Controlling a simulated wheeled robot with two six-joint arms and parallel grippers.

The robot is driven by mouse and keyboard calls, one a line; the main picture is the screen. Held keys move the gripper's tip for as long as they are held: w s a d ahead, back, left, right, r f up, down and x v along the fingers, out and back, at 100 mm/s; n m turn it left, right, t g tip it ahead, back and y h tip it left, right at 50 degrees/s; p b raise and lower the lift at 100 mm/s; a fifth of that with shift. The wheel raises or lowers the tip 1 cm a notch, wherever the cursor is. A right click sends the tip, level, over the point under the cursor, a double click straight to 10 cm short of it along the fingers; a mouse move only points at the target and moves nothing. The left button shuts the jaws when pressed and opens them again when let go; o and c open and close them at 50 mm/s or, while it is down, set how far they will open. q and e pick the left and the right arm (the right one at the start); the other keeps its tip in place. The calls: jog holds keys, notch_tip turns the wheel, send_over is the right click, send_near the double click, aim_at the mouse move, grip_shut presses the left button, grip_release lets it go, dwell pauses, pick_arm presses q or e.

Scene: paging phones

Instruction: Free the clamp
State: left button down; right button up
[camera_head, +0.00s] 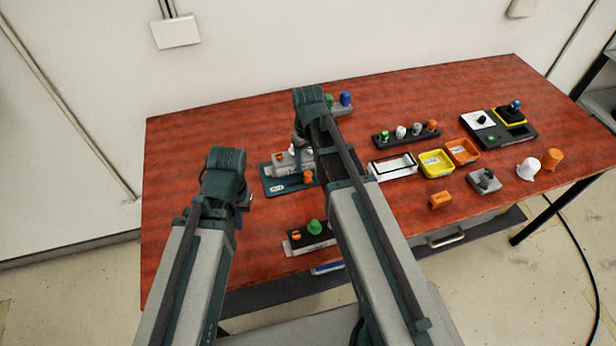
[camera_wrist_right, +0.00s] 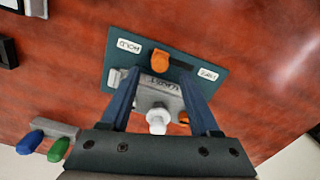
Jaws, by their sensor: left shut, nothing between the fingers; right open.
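The clamp is a teal plate (camera_head: 272,187) at the left-middle of the table, bearing a grey block (camera_head: 283,165) and an orange lever knob (camera_head: 308,177). In the right wrist view, the plate (camera_wrist_right: 200,62) has two white labels, one seemingly reading HOLD; the orange knob (camera_wrist_right: 160,61) stands between them. My right gripper (camera_wrist_right: 158,84) is open, its blue fingers on either side of the grey block (camera_wrist_right: 155,95), tips near the knob; contact is unclear. A white knob (camera_wrist_right: 157,120) is near the block. My left gripper (camera_head: 243,200) is shut and empty, left of the plate.
A panel with green and orange knobs (camera_head: 312,238) lies nearer the front edge. A dark knob strip (camera_head: 405,134), yellow bin (camera_head: 435,163), orange bin (camera_head: 462,151) and black control box (camera_head: 500,128) stand to the right. Table left of the plate is bare.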

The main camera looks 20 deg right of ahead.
aim_at(308, 173)
pick_arm(q)
notch_tip(308, 173, down, 4)
jog(key=b, duration=0.3)
pick_arm(e)
notch_tip(308, 173, down, 4)
jog(key=shift+f, duration=0.1)
jog(key=shift+c, duration=0.3)
grip_shut()
dwell(0.7)
